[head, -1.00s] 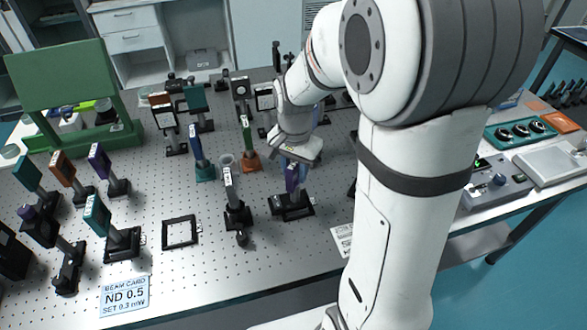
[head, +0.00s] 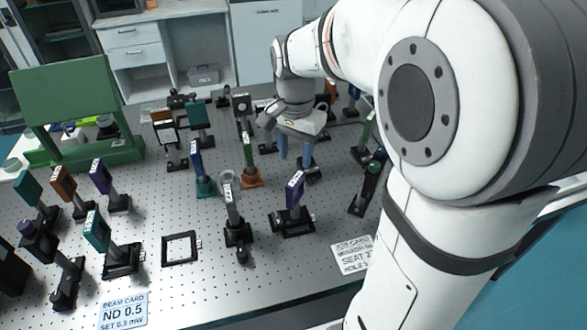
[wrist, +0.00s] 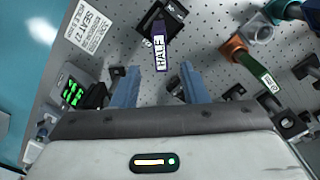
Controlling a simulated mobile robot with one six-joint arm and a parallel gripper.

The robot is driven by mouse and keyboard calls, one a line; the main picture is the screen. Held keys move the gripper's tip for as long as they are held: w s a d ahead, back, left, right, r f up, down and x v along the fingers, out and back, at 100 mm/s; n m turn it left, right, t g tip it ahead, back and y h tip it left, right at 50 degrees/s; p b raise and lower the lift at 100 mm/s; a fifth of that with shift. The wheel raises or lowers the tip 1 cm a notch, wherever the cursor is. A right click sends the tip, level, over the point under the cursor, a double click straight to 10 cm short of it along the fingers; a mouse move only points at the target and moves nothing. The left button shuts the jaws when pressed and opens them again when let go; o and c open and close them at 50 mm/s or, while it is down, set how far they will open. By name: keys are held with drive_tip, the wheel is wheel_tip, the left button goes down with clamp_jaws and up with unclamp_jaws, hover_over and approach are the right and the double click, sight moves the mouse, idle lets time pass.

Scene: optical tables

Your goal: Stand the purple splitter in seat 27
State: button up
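The purple splitter (head: 295,188) stands upright on a black base (head: 293,222) on the perforated table, right of centre in the head view. In the wrist view the splitter (wrist: 160,52) has a white label that seems to read HALF, and it lies beyond the fingertips. My gripper (head: 295,148) is open and empty, behind and above the splitter in the head view. Its two blue fingers (wrist: 158,85) stand apart in the wrist view. A job card (head: 352,254) naming a seat, 27 in the wrist view, lies to the right of the splitter. I cannot read a seat number at the base.
A labelled post on a black base (head: 238,232) stands just left of the splitter. An empty square black frame (head: 180,248) lies farther left. Several other mounts stand behind and to the left, including another purple plate (head: 100,176).

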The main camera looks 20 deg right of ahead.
drive_tip(key=shift+s+r, duration=0.15)
drive_tip(key=shift+r, duration=0.6)
drive_tip(key=s+f+n+t, duration=0.3)
drive_tip(key=s+n, duration=0.6)
drive_tip(key=s, duration=0.5)
